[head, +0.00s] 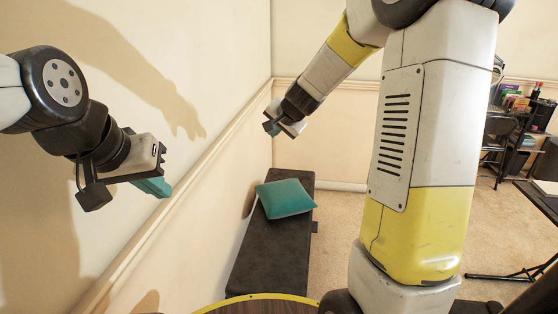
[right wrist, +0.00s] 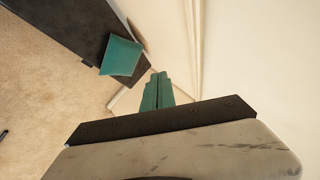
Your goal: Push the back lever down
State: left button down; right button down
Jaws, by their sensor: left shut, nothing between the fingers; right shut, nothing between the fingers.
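No lever can be made out in either view. My left gripper (head: 155,187) is on the left of the head view, in front of the cream wall. Its teal fingers are together and empty. My right gripper (head: 271,126) is further off, near the wall corner and above the far end of a dark bench. In the right wrist view its teal fingers (right wrist: 158,90) are closed against each other with nothing between them. Neither gripper touches anything that I can see.
The dark bench (head: 268,250) runs along the left wall with a teal cushion (head: 285,198) on it. Carpet (head: 335,235) lies open beside it. My own column blocks the middle right. Beyond it are a dark chair (head: 497,130), a shelf and a black desk edge (head: 540,199).

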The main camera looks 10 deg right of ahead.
jog(key=s+r+n+y, duration=0.1)
jog(key=s+r+n, duration=0.2)
jog(key=s+r, duration=0.5)
jog(key=s+d+f+n+g, duration=0.1)
jog(key=s+d+n, duration=0.1)
jog(key=s, duration=1.1)
jog(key=s+d+f+n+g+h, duration=0.1)
jog(key=s+n+g, duration=0.1)
jog(key=s, duration=1)
jog(key=shift+s+d+f+n, duration=0.4)
jog(key=shift+n, duration=0.2)
jog(key=shift+s+d, duration=0.1)
